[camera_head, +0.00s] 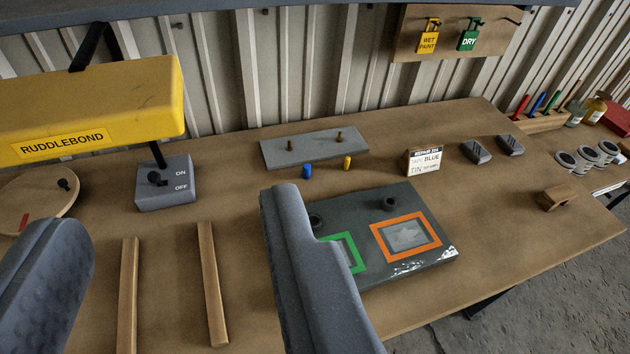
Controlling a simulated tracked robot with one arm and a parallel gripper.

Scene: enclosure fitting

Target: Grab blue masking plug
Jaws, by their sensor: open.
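The blue masking plug (307,171) is a small blue cylinder standing on the wooden bench, just in front of a grey plate with two pegs. A similar yellow plug (347,163) stands a little to its right. My gripper (175,240) is open and empty in the foreground, with its two grey fingers wide apart. The blue plug lies beyond the right finger, above its tip in the picture, and nothing touches it.
A grey panel (433,222) with green and orange frames lies partly behind my right finger. The grey pegged plate (312,149) is behind the plugs. A switch box (166,196), yellow lamp (95,105), two wooden strips (212,285) and a small sign (424,160) stand around.

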